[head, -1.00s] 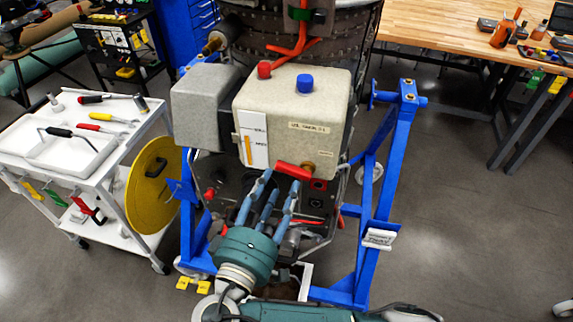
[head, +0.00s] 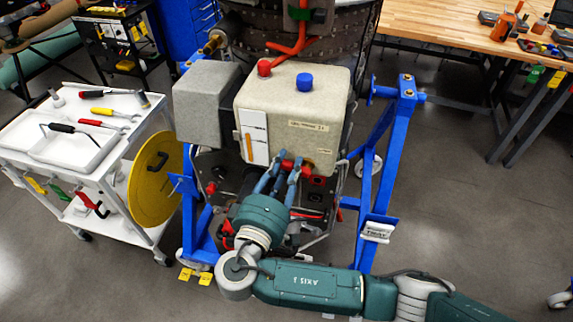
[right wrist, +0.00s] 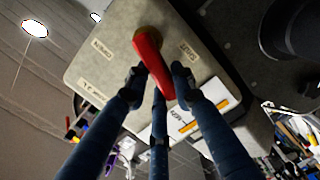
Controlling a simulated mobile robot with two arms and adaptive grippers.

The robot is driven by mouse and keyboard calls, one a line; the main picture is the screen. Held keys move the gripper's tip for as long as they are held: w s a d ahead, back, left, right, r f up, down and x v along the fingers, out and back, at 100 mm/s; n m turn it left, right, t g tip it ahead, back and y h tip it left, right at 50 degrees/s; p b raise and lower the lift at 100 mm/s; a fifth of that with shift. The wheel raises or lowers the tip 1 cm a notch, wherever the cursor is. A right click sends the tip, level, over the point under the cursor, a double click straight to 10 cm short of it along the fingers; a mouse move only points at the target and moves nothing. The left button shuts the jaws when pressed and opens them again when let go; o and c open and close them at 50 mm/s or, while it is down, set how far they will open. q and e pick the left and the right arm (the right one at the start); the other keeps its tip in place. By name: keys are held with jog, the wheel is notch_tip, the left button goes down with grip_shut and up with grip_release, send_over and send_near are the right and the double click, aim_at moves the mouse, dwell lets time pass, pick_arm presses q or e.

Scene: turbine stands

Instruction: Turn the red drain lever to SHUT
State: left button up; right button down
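The red drain lever (right wrist: 150,62) sits on the face of the beige box (head: 292,110). In the right wrist view it runs from its brass pivot down between my fingers, with the OPEN label (right wrist: 102,47) to its left and the SHUT label (right wrist: 188,50) to its right. My right gripper (head: 283,172) is at the lever; in the wrist view its fingertips (right wrist: 157,72) straddle it. The fingers look spread, with the right one close to the lever's free end; contact is unclear. In the head view the fingers partly hide the lever. My left gripper is out of view.
A blue stand (head: 397,150) surrounds the turbine. A white tool cart (head: 125,165) and a yellow disc (head: 155,180) stand left. A wooden bench (head: 440,45) is at the back right. Open floor lies at the right.

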jog(key=shift+a+f+n, duration=0.1)
jog(key=shift+f+n, duration=0.25)
jog(key=shift+n, duration=0.5)
jog(key=shift+a+f+n, duration=0.1)
jog(key=shift+f+n, duration=0.2)
jog(key=shift+n, duration=0.55)
jog(key=c, duration=1.4)
grip_release()
jog(key=shift+c, duration=0.2)
jog(key=v, duration=1.2)
jog(key=shift+f, duration=0.15)
